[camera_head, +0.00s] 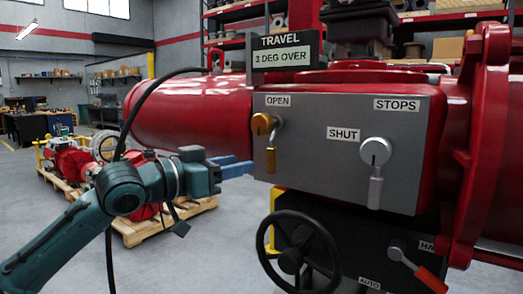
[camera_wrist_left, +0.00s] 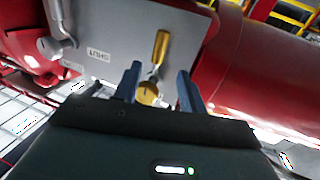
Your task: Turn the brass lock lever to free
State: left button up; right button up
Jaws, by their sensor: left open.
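The brass lock lever (camera_head: 271,160) hangs down from its round brass hub (camera_head: 262,123) under the OPEN label, at the left of the grey panel (camera_head: 325,170). My left gripper (camera_head: 240,168) has its blue fingers apart, beside the panel's left edge and near the lever. In the left wrist view, which is turned nearly upside down, the brass lever (camera_wrist_left: 161,47) lies beyond the fingertips and its hub (camera_wrist_left: 148,93) shows between the fingers (camera_wrist_left: 158,80). The fingers look clear of the lever; the exact gap is hard to tell. My right gripper does not show.
A silver lever (camera_head: 375,165) hangs beside the SHUT label. A display (camera_head: 285,53) reads TRAVEL, 3 DEG OVER. Below are a black handwheel (camera_head: 298,252) and a red-handled lever (camera_head: 425,272). The red cylinder (camera_head: 190,112) extends left, above my gripper.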

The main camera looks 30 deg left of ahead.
aim_at(268, 159)
pick_arm(q)
jog(key=p+x, duration=0.2)
jog(key=x, duration=0.5)
jog(key=shift+d, duration=0.1)
grip_shut()
dwell(0.3)
